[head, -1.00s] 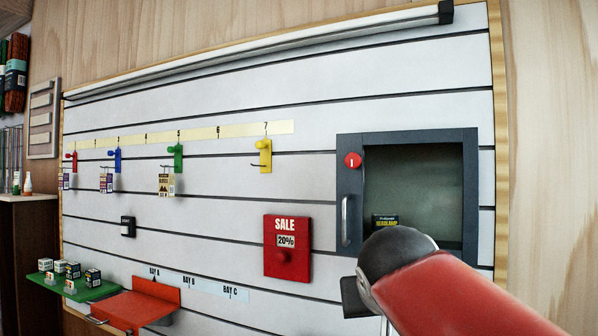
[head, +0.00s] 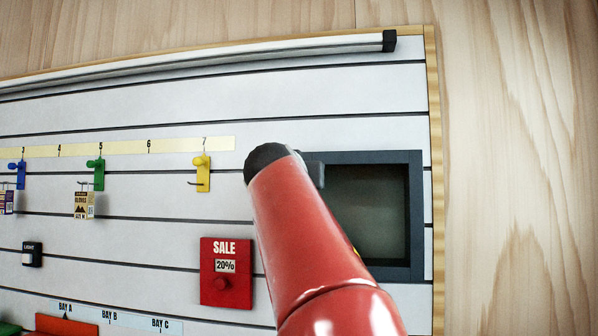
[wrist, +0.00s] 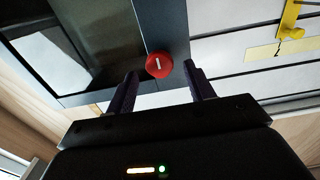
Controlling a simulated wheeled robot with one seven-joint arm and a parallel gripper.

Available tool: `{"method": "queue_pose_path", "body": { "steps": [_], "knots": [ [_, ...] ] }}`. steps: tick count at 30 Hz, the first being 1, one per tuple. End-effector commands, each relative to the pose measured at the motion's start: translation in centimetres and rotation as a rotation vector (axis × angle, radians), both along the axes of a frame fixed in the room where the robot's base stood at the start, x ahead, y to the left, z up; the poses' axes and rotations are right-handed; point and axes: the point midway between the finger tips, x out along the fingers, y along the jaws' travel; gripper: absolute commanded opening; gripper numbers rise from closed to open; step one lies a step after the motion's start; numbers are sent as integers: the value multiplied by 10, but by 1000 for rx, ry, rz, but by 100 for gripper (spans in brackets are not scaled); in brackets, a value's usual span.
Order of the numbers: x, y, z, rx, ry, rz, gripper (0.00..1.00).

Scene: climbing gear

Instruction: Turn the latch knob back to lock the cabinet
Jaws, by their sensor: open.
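The red latch knob (wrist: 159,65) with a white mark shows in the wrist view on the dark grey cabinet frame (wrist: 166,22). My gripper (wrist: 160,72) is open, with one finger on each side of the knob near the fingertips. I cannot tell whether either finger touches it. In the head view the cabinet (head: 402,215) stands at the right of the wall, its glass door (head: 366,210) in the frame. My red arm hides the knob, the door handle and most of the gripper there.
Wooden wall lies bare to the right.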

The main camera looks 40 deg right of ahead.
Motion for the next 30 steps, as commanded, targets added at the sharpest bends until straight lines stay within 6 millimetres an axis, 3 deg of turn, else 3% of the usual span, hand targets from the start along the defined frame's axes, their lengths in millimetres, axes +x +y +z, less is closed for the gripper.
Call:
{"method": "queue_pose_path", "body": {
  "steps": [4, 13, 23, 30],
  "knots": [
    [8, -10, 1, 1, 1, -1, 53],
    [11, -12, -1, 1, -1, 1, 53],
    [10, -12, -1, 1, -1, 1, 11],
    [10, -12, -1, 11, -13, 1, 10]
  ]
}}
